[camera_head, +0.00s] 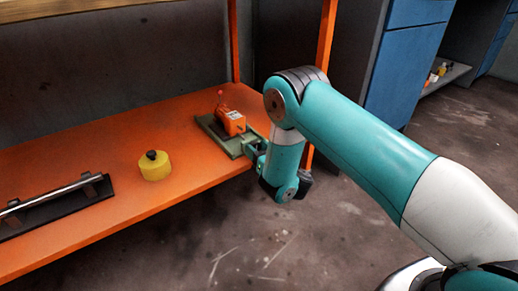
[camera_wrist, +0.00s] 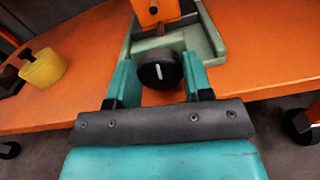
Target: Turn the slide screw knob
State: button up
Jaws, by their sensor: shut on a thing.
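The slide screw knob is a round black knob with a white line on its face. In the wrist view, the knob (camera_wrist: 158,71) sits between the two teal fingers of my gripper (camera_wrist: 160,78), which is shut on it. The white line stands close to upright, with a slight lean. Behind the knob is the green slide base (camera_wrist: 207,38) with an orange block (camera_wrist: 157,10) on it. In the head view, the orange block (camera_head: 231,121) rests on the green base (camera_head: 212,128) at the shelf's right end, with my gripper (camera_head: 254,146) at its front edge. The knob is hidden there.
The orange shelf (camera_head: 105,135) carries a yellow cylinder (camera_head: 154,169) with a black top, left of the slide. A metal rod on a black rail (camera_head: 55,200) lies further left. An orange upright post (camera_head: 326,40) stands near my arm. Open floor lies in front.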

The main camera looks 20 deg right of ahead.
jog(key=shift+r+m+p, duration=0.2)
jog(key=shift+m+p, duration=0.6)
jog(key=shift+m, duration=0.2)
jog(key=shift+f+m, duration=0.2)
jog(key=shift+m, duration=0.2)
jog(key=o, duration=0.9)
jog(key=shift+d, duration=0.1)
